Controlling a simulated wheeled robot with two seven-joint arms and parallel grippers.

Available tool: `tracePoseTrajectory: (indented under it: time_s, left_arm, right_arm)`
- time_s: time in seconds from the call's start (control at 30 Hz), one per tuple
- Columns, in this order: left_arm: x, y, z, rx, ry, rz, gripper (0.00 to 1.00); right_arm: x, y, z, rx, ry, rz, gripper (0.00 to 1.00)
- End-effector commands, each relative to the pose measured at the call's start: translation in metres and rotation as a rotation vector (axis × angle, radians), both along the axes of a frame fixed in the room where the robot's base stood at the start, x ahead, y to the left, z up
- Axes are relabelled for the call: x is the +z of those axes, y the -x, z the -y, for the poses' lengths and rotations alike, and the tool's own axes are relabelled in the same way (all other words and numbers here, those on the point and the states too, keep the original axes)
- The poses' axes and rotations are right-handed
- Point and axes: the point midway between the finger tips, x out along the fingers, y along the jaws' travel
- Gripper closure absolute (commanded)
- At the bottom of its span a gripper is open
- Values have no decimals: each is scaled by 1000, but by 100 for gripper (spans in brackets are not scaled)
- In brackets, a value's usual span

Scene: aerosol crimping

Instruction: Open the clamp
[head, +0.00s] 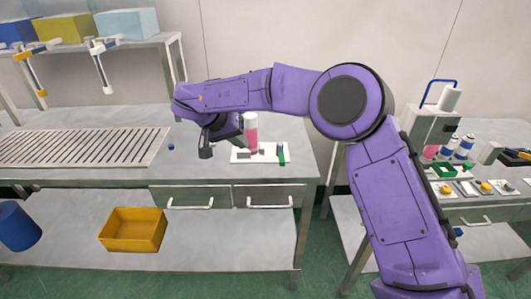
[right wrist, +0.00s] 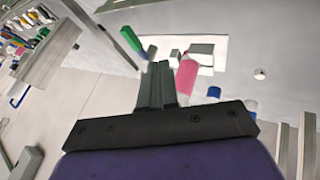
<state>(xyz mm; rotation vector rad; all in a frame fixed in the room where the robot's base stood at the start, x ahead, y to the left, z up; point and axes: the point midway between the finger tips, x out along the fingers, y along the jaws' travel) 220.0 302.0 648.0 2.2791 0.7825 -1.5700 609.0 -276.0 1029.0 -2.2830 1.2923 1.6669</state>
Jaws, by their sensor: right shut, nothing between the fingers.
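A white board (head: 240,158) lies on the near table, and a pink can with a white top (head: 251,133) stands upright on it. A small fixture with a green part (head: 282,155) is at the board's right side; I take this as the clamp, but cannot tell its state. In the right wrist view the green part (right wrist: 130,38) and the pink can (right wrist: 186,76) lie beyond the fingers. My right gripper (head: 206,151) is just left of the can. Its fingers (right wrist: 160,84) are shut and empty, overlapping the can's edge in view; contact is unclear. My left gripper is not visible.
A yellow bin (head: 133,231) sits on the lower shelf. A grey machine (head: 430,126) and several cans stand on the right table. Table space left of the board is mostly clear.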

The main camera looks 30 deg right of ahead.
Motion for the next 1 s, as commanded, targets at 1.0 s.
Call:
tracePoseTrajectory:
  time_s: [1.0]
  left_arm:
    - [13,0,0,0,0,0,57]
  right_arm:
    - [-80,7,86,1,4,-3,100]
